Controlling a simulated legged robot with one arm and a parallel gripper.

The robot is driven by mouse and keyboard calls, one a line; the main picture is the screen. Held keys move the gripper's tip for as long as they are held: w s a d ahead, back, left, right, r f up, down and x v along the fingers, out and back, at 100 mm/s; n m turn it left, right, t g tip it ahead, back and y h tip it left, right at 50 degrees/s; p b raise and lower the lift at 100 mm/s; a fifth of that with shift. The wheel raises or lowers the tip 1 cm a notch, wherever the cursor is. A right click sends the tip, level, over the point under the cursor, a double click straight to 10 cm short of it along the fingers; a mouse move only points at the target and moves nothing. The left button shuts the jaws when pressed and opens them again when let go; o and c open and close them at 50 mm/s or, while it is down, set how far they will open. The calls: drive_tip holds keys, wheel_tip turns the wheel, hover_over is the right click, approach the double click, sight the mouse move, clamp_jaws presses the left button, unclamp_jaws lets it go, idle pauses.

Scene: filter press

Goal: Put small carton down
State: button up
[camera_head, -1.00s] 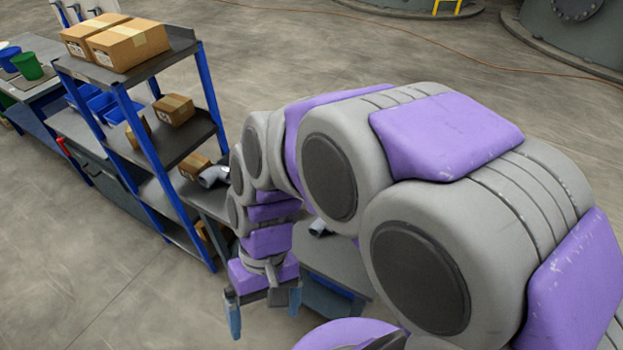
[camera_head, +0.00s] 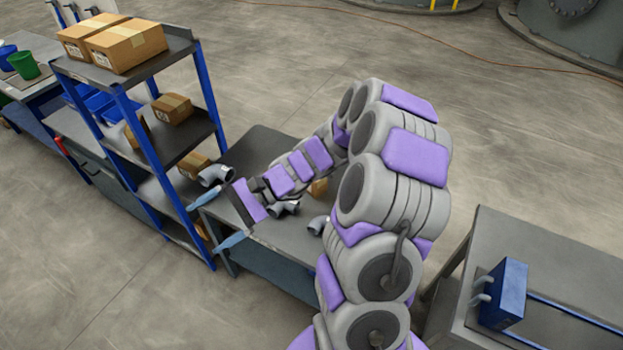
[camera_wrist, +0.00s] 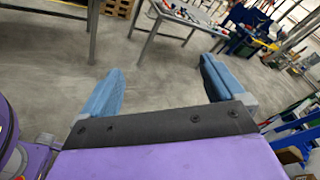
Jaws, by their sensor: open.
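My gripper (camera_head: 218,219) is open and empty, beside the shelf rack, with its blue fingers spread apart toward the left. In the wrist view my gripper (camera_wrist: 158,84) has only bare floor and distant tables between its fingers. Another small carton (camera_head: 319,188) shows partly on the dark workbench, mostly hidden behind my arm. I cannot tell which carton the task means.
The blue-posted rack (camera_head: 147,137) holds two larger cartons (camera_head: 113,43) on top. Grey pipe elbows (camera_head: 216,174) lie on the workbench (camera_head: 258,150) close to my gripper. Another table (camera_head: 491,236) with a blue box (camera_head: 503,293) stands at right. The floor at lower left is clear.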

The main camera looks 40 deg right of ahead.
drive_tip(key=w+d+f+m+t, duration=0.4)
drive_tip(key=w+d+m+t, duration=0.3)
drive_tip(key=d, duration=0.3)
drive_tip(key=m+t+h+p, duration=0.2)
drive_tip(key=m+t+h, duration=0.8)
drive_tip(key=m+h, duration=0.6)
approach(321, 183)
drive_tip(key=s, duration=0.2)
drive_tip(key=s+m, duration=0.1)
drive_tip(key=shift+s+r+y, duration=0.15)
drive_tip(key=shift+r+y, duration=0.1)
drive_tip(key=shift+y, duration=0.05)
drive_tip(key=shift+f, duration=0.1)
drive_tip(key=w+b, duration=0.2)
drive_tip(key=w, duration=0.9)
drive_tip(key=shift+a, duration=0.1)
drive_tip(key=shift+w+d+b, duration=0.2)
drive_tip(key=shift+w+b, duration=0.85)
drive_tip(key=shift+w, duration=2.05)
drive_tip(key=shift+c, duration=0.2)
